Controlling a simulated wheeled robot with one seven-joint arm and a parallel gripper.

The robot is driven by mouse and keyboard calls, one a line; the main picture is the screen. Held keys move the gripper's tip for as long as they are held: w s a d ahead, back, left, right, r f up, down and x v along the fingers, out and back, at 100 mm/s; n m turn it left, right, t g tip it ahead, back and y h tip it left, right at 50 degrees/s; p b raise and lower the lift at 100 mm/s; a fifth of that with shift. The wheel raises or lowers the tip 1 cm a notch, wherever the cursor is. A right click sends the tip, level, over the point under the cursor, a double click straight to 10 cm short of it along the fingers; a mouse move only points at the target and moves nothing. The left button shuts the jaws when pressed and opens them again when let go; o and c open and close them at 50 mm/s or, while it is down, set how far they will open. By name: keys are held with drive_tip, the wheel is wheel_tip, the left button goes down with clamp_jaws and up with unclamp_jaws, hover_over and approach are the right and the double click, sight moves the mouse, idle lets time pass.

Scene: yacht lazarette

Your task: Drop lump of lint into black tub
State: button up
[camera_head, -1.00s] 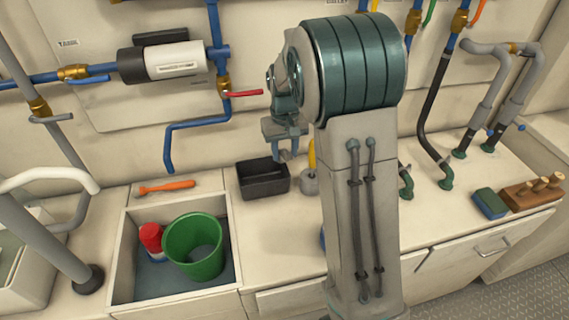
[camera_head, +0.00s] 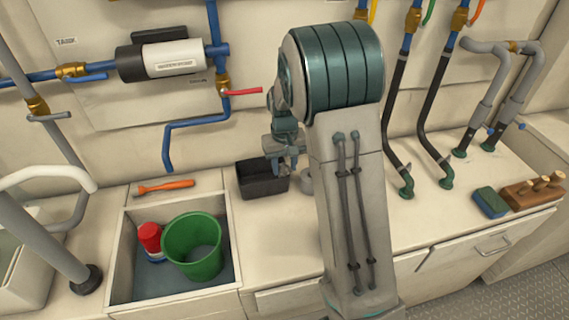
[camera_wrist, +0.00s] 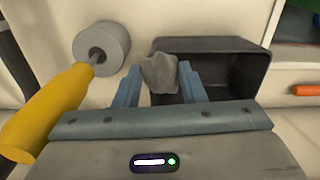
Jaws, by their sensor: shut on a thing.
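A grey lump of lint (camera_wrist: 160,73) is held between the fingertips of my gripper (camera_wrist: 161,80) in the wrist view. The black tub (camera_wrist: 232,75) lies just behind and to the right of the lump there, with its open inside facing the camera; it looks empty where I can see in. In the head view the black tub (camera_head: 254,182) stands on the counter, and my gripper (camera_head: 284,171) is at its right end, above it or close to it. The lump cannot be made out in the head view.
A yellow-handled tool (camera_wrist: 50,105) and a grey round piece (camera_wrist: 103,47) are left of my gripper in the wrist view. An orange-handled tool (camera_head: 165,187) lies left of the tub. A sunken bin holds a green bucket (camera_head: 193,250) and a red-topped can (camera_head: 150,238).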

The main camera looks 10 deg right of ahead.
sight(284, 167)
drive_tip(key=o, duration=1)
drive_tip(key=shift+f, duration=0.1)
drive_tip(key=shift+r+p, duration=0.4)
drive_tip(key=shift+r, duration=0.1)
wheel_tip(284, 167, up, 11)
drive_tip(key=s+r+m+t, duration=0.1)
drive_tip(key=s+t, duration=0.1)
drive_tip(key=s, duration=2.2)
drive_tip(key=shift+r+t, duration=0.3)
drive_tip(key=shift+r, duration=0.1)
